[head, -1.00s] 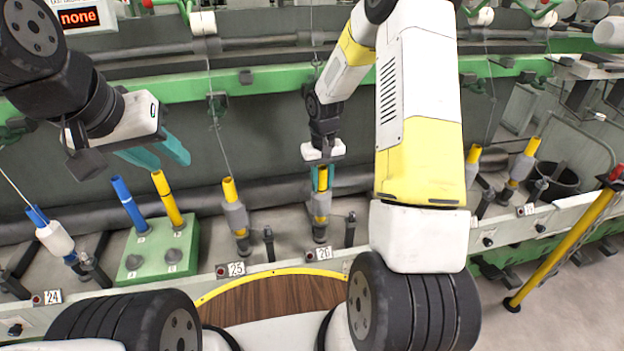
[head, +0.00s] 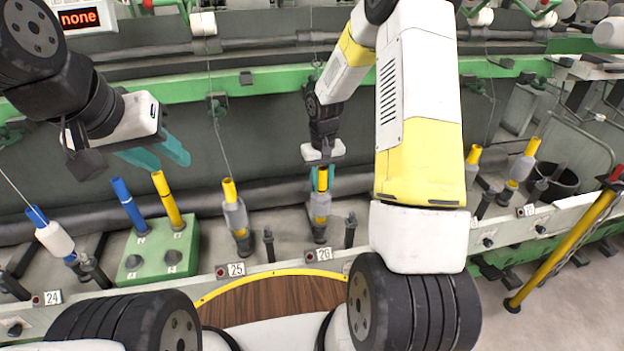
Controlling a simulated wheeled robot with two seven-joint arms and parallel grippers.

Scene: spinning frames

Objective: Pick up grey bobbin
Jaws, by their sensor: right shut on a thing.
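A grey bobbin (head: 320,208) with a yellow tube top stands upright at the station marked 26, in the middle of the head view. My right gripper (head: 322,181) comes down from above, and its teal fingers are shut on the yellow top of this bobbin. The bobbin's base still appears to be at its spindle place. A second grey bobbin (head: 235,216) with a yellow top stands at the station marked 25. My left gripper (head: 158,156) hangs at the left, with its teal fingers apart and empty, above the green block.
The green block (head: 187,246) holds a blue tube (head: 128,204) and a yellow tube (head: 168,200). A white bobbin (head: 55,240) stands at station 24. More grey bobbins (head: 519,171) stand at the right. A green rail (head: 240,85) crosses behind.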

